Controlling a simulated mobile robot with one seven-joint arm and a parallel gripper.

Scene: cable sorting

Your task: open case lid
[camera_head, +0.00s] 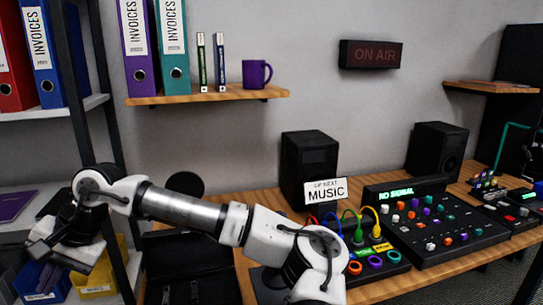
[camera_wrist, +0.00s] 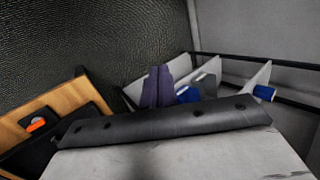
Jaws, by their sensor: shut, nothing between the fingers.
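A black case (camera_head: 195,290) sits at the left end of the wooden desk, in the lower part of the head view. A dark panel (camera_head: 185,250) stands behind its dark interior, and small dark items show inside. The picture is too dark to tell the lid's exact angle. My gripper (camera_head: 45,284) is well left of the case, apart from it, in front of the shelf bins. In the wrist view its dark fingers (camera_wrist: 158,72) are together and empty. My arm crosses in front of the desk and hides part of it.
A blue bin (camera_head: 42,283) and a yellow bin (camera_head: 97,280) stand below and beside my gripper. A shelf post (camera_head: 98,60) rises near my arm. Right of the case are a cable box (camera_head: 372,262), a mixer (camera_head: 440,225) and a speaker (camera_head: 308,165).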

